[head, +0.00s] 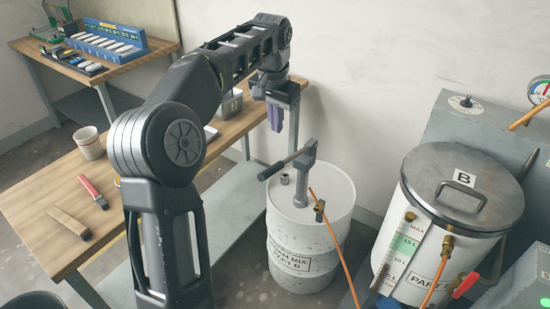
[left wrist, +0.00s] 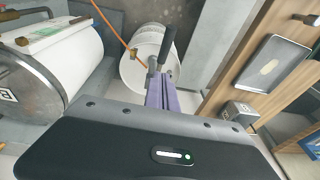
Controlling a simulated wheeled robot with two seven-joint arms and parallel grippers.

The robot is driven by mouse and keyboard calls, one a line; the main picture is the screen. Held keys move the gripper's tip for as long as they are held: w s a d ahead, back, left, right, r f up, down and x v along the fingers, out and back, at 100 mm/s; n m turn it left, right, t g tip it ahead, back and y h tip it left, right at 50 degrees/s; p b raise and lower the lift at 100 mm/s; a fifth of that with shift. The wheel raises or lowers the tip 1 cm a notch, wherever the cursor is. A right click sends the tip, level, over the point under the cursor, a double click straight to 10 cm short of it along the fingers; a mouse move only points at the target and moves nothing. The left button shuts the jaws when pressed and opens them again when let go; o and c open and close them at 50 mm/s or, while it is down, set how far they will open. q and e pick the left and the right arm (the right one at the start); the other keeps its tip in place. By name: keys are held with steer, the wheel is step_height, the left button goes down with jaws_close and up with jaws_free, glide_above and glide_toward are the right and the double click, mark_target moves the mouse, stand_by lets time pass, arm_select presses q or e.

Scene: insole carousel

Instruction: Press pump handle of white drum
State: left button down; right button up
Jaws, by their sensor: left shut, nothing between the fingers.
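The white drum (head: 318,240) stands on the floor right of the wooden bench, with a label on its side. Its grey pump (head: 303,183) rises from the lid, and the pump handle (head: 280,167) slants down to the left, ending in a black grip. My left gripper (head: 276,125) is shut and empty, fingers pointing down, above the handle. In the left wrist view the purple fingers (left wrist: 161,88) overlap the near side of the white drum (left wrist: 147,62), and the handle's black grip (left wrist: 169,42) shows just beyond them. I cannot tell any contact. My right gripper is not in view.
A white tank (head: 440,225) with a metal lid and gauge stands right of the drum. An orange hose (head: 335,240) runs from the drum. The wooden bench (head: 45,195) holds a cup (head: 89,143), brushes and a grey box (head: 231,105).

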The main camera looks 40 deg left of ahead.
arm_select(q)
steer(key=p, duration=0.2)
glide_above(274, 167)
steer(key=f, duration=1.2)
steer(key=shift+s+d, duration=0.25)
steer(key=shift+d, duration=0.05)
steer(key=shift+s+a+f, duration=0.1)
steer(key=shift+f, duration=0.55)
